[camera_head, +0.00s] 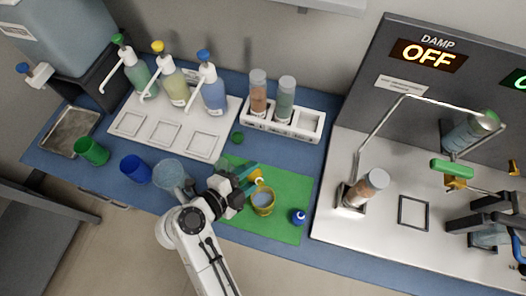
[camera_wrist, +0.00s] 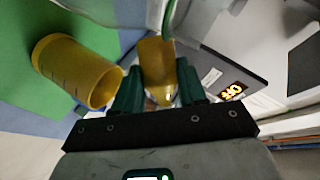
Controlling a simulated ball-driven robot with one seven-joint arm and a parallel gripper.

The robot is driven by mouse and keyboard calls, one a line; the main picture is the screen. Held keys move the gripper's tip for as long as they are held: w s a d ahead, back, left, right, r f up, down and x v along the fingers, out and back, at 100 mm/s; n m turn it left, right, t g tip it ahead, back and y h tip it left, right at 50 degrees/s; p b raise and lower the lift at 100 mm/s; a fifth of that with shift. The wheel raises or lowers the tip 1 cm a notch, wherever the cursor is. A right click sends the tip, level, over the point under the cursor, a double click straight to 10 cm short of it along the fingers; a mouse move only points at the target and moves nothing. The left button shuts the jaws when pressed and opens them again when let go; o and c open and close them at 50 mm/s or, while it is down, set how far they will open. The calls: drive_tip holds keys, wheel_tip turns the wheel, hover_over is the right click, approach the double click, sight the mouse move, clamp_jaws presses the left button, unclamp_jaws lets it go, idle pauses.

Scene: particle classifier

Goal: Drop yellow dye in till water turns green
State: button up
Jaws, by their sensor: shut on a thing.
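My gripper (camera_head: 252,178) is shut on a small yellow dye bottle (camera_wrist: 156,70), which sits between the green fingers in the wrist view. In the head view the bottle's yellow tip (camera_head: 259,181) shows just above and beside a yellow cup (camera_head: 264,208) on the green mat (camera_head: 285,183). The cup holds a pale bluish liquid in the head view. The cup also lies left of the fingers in the wrist view (camera_wrist: 72,68), where its contents are hidden. Whether any drop is falling cannot be told.
A green-capped bottle (camera_head: 238,138) is behind the mat. Pump bottles, a white rack (camera_head: 309,124) with vials, and green (camera_head: 91,151), blue (camera_head: 135,169) and clear (camera_head: 169,172) cups stand around. A machine fills the right.

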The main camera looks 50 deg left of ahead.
drive_tip(key=shift+f+b, duration=0.15)
drive_tip(key=shift+b, duration=0.15)
idle(0.5)
drive_tip(key=shift+a+f+m+t+y+b, duration=0.15)
drive_tip(key=shift+f+m+t+y+b, duration=0.3)
drive_tip(key=shift+b, duration=2.3)
drive_tip(key=shift+a+r+m+t+y+b, duration=0.1)
drive_tip(key=shift+r+m+t+y+b, duration=0.35)
drive_tip(key=shift+b, duration=2.05)
drive_tip(key=shift+f+m+b, duration=0.4)
drive_tip(key=shift+m+b, duration=0.15)
drive_tip(key=shift+m, duration=0.25)
idle(1.2)
